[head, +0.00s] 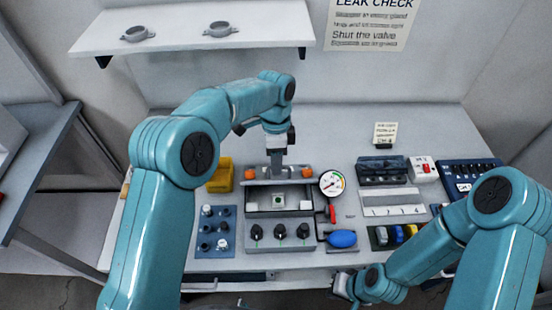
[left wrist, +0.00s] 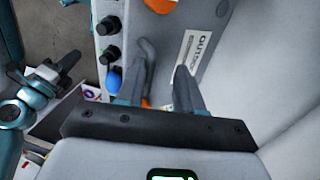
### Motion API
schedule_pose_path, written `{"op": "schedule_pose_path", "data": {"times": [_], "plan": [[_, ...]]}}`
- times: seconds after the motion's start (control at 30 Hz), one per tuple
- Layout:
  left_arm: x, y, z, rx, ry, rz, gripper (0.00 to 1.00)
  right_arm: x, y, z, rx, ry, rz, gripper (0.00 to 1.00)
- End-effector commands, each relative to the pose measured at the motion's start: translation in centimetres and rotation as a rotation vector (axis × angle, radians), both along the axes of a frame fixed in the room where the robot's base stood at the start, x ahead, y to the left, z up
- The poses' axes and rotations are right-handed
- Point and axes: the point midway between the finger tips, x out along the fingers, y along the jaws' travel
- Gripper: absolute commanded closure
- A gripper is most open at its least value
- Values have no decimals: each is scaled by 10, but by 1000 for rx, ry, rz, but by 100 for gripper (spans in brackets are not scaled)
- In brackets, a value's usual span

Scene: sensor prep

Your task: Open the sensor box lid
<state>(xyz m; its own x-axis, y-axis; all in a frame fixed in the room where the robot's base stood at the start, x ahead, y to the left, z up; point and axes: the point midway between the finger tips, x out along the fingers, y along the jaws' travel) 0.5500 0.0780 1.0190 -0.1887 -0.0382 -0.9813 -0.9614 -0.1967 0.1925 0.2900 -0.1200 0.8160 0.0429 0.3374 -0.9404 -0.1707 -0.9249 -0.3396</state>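The grey sensor box (head: 264,214) stands at the middle of the bench. Its lid (head: 289,181) appears raised, with orange latches (head: 250,174) at its edge, and the interior shows below it. Inside are a small piece with a green square (head: 279,200) and a white block (head: 306,205). My left gripper (head: 277,166) is over the lid's edge. In the left wrist view its fingers (left wrist: 161,72) are apart, with the grey curved handle (left wrist: 149,55) next to one finger. Whether they touch is unclear. My right gripper (head: 344,286) is low by the bench's front edge, its fingers unclear.
A gauge (head: 332,183) and blue bulb (head: 342,239) are right of the box. A blue fitting board (head: 211,231) and yellow block (head: 221,178) are left. Several knobs (head: 279,231) are in front. A shelf (head: 190,29) hangs behind.

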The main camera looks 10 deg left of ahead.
Motion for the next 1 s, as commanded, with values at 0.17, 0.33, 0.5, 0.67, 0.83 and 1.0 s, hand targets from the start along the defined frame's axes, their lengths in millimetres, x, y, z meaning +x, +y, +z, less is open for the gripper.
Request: {"op": "schedule_pose_path", "data": {"times": [0.17,0.33,0.5,0.67,0.83,1.0], "plan": [[0,0,1,0,0,0,64,0,0,0,0,0,0,100],[4,0,18,-1,-5,0,64,0,0,-3,0,0,0,100],[12,1,58,-2,-8,1,64,0,0,-5,0,0,0,100],[17,2,93,-2,-5,1,64,0,0,0,0,0,0,100],[20,3,113,0,-2,0,64,0,0,7,0,0,0,100],[21,4,119,0,-2,0,64,0,0,8,0,0,0,100]]}}
